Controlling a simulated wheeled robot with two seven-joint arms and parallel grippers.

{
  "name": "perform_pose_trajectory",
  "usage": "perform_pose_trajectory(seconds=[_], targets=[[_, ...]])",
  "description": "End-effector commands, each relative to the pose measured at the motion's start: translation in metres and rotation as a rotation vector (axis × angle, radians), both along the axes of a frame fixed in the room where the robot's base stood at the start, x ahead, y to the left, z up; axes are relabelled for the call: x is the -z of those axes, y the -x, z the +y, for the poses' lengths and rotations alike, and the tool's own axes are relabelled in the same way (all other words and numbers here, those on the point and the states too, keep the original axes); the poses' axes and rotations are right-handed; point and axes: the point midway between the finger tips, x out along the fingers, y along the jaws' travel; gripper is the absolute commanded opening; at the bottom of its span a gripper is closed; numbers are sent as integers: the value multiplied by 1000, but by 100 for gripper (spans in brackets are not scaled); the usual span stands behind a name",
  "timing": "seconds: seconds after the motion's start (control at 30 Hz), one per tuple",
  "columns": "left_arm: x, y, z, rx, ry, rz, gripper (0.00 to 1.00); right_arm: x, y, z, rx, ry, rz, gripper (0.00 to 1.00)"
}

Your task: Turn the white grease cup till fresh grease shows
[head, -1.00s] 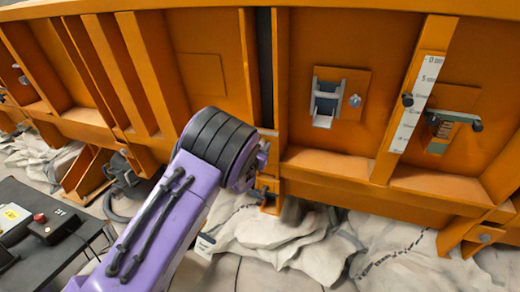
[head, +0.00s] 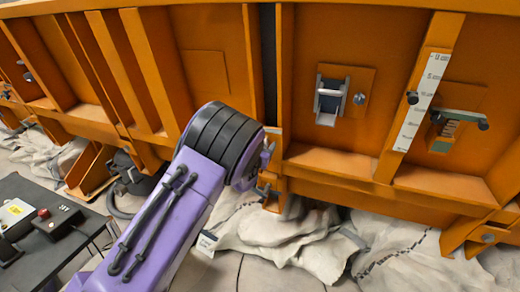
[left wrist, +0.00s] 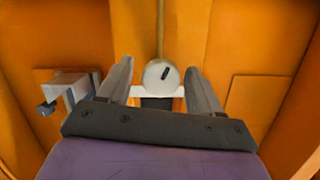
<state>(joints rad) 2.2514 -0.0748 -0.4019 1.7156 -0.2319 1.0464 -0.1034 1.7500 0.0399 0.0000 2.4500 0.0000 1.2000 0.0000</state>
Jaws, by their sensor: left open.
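The white grease cup (left wrist: 158,75) shows in the left wrist view as a pale round face with a short dark slanted mark. My left gripper (left wrist: 160,70) is open, one grey finger on each side of the cup. A gap shows between the cup and each finger, so they look apart. A pale crosspiece (left wrist: 172,91) lies just below the cup, over a dark block. In the head view my purple left arm ends at the orange wall, and its wrist hides the cup and most of the gripper. No fresh grease can be made out. My right gripper is not in view.
The orange wall (head: 205,75) has ribs. A grey latch (head: 330,95), a white scale strip (head: 420,100) and a dark-knobbed bracket (head: 460,122) sit to the right. Crumpled pale sheeting (head: 270,232) lies below. A dark table (head: 50,268) with a red-button box (head: 57,224) stands at left.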

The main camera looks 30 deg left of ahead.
Motion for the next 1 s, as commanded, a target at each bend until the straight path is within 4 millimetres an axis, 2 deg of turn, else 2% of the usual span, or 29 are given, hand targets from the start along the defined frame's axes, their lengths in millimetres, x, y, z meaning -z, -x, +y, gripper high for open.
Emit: perform_pose_trajectory(seconds=[0.2,0.4,0.57,1.0], targets=[[-2,49,-14,0,-1,-2,65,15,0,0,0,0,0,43],[-6,84,-24,-1,-1,-3,65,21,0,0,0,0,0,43],[-8,92,-27,1,-2,-3,65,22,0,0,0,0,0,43],[-8,92,-27,1,-2,-3,65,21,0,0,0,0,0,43]])
